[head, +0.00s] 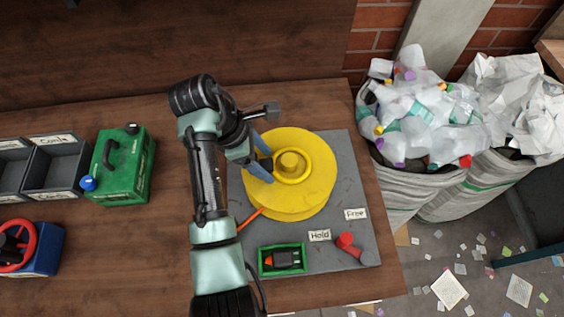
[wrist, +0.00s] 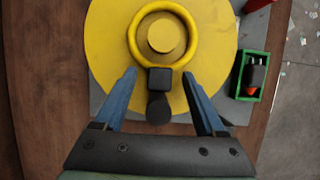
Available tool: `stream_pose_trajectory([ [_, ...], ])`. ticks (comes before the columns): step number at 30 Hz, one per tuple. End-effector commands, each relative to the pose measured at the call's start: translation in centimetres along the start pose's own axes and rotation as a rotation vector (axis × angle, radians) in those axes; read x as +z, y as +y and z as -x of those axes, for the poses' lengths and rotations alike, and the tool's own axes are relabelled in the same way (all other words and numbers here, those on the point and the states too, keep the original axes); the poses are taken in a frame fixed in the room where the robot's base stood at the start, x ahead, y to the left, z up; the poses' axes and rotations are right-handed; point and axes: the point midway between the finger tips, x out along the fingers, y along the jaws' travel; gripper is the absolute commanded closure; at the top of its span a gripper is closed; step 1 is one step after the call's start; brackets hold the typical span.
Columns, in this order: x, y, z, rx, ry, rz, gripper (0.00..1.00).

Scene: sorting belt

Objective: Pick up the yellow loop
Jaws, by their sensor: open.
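The yellow loop (head: 306,169) is a ring lying around a round yellow knob (head: 290,161) on top of a wide yellow disc (head: 305,196). In the wrist view the loop (wrist: 188,44) is at the top middle, with a black block (wrist: 160,80) at its near edge. My gripper (head: 258,158) has blue fingers and is over the disc's left part, beside the loop. In the wrist view my gripper (wrist: 162,72) is open, its fingertips apart on either side below the loop, with nothing held between them.
The disc sits on a grey plate (head: 340,240) with "Hold" and "Free" labels, a red lever (head: 347,242) and a green tray (head: 263,262). A green canister (head: 125,170) and grey bins (head: 55,168) stand left. Sacks of bottles (head: 425,190) stand right of the wooden table.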

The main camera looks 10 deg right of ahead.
Motion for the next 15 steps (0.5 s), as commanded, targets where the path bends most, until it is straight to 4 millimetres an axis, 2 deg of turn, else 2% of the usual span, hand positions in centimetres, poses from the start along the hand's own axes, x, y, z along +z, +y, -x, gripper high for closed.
stream_pose_trajectory([
  [1, 0.00, 0.01, 0.02, 0.000, 0.000, 0.000, 0.29],
  [2, 0.00, 0.01, 0.03, 0.000, 0.000, 0.000, 0.35],
  [12, 0.01, 0.00, 0.04, 0.000, 0.000, 0.000, 0.96],
  [13, 0.01, 0.00, 0.05, 0.000, 0.000, 0.000, 1.00],
  [15, 0.01, 0.00, 0.05, 0.000, 0.000, 0.000, 1.00],
])
